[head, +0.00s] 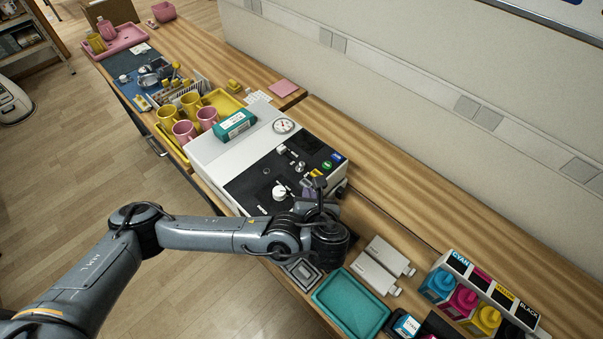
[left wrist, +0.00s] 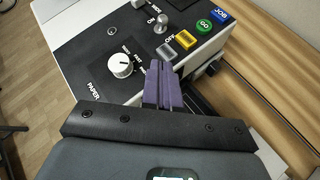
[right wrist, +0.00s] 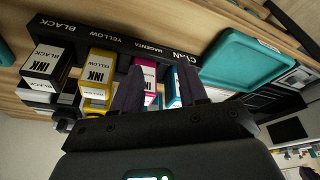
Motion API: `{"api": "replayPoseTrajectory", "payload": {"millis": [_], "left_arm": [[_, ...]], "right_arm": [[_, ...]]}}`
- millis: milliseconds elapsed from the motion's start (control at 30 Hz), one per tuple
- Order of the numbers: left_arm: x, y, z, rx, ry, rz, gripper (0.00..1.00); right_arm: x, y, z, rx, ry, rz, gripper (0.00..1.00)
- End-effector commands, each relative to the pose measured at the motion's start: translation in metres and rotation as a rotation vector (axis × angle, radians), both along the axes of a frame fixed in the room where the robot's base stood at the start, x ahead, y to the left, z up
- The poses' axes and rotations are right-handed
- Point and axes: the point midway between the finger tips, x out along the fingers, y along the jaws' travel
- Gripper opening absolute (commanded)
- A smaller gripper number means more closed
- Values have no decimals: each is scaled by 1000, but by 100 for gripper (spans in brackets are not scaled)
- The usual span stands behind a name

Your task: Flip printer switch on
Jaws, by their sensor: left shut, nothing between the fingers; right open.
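The printer (head: 225,165) is a white box with a black control panel. In the left wrist view the panel (left wrist: 95,45) carries a white PAPER knob (left wrist: 121,65), a metal toggle lever (left wrist: 161,24), a yellow-framed button (left wrist: 185,40) and a grey one beside an OFF label (left wrist: 167,39). I cannot tell which way the switch is set. My left gripper (left wrist: 160,72) is shut and empty, its purple fingertips over the panel just below the OFF label; contact is unclear. My right gripper (right wrist: 160,78) is open and empty, facing ink boxes.
Green GO (left wrist: 204,26) and blue JOB (left wrist: 220,15) buttons sit close by on the panel. A teal box (head: 235,125) and a gauge (head: 284,126) are on the printer. Mugs (head: 184,130) stand beyond it; a teal tray (head: 352,303) and ink boxes (head: 462,301) lie nearer.

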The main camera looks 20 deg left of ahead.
Motion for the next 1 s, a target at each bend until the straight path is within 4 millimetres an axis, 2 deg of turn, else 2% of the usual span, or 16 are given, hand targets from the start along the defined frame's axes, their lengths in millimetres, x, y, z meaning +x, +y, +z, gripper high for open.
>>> {"api": "replayPoseTrajectory", "payload": {"millis": [167,567,767,1000], "left_arm": [[7,0,13,-1,-26,0,0],[8,1,13,-1,-27,1,0],[20,9,3,1,-25,3,0],[46,27,-18,-1,-26,2,0]], "right_arm": [[0,0,0,0,0,0,43],[0,0,0,0,0,0,43],[0,0,0,0,0,0,43],[0,0,-4,1,0,-1,43]]}}
